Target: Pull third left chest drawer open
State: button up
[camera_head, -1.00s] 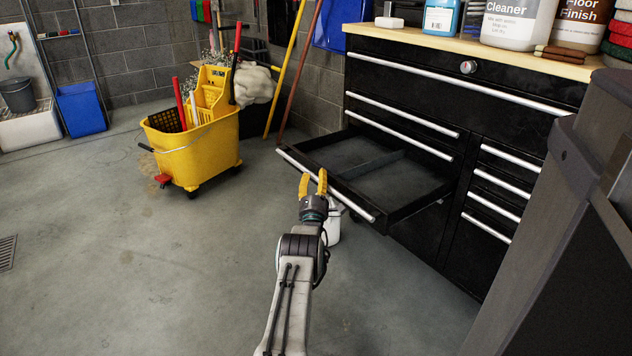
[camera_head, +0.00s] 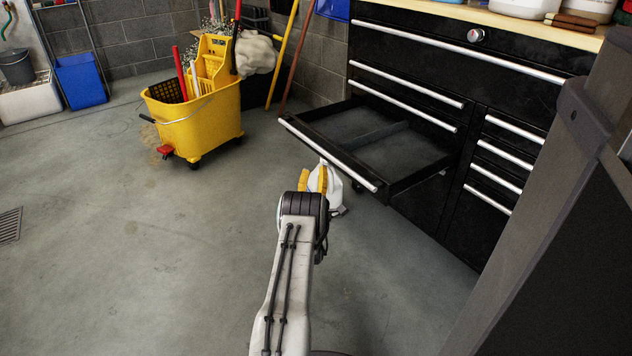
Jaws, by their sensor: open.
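The black tool chest (camera_head: 400,125) stands at the right, with silver bar handles on its drawers. One left-column drawer (camera_head: 388,187) is pulled well out. It is empty inside and split by a divider, and its silver handle (camera_head: 325,155) runs along the front edge. The two left drawers above it are shut. My gripper (camera_head: 314,178) has yellow fingers and is open and empty. It appears in front of and below the drawer's handle, apart from it. My arm's wrist partly hides the fingers.
A yellow mop bucket (camera_head: 200,125) stands at the left, with poles (camera_head: 285,50) against the wall. A dark panel (camera_head: 560,190) fills the right edge. The floor at left is clear.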

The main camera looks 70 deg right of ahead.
jog(key=shift+v, duration=1.05)
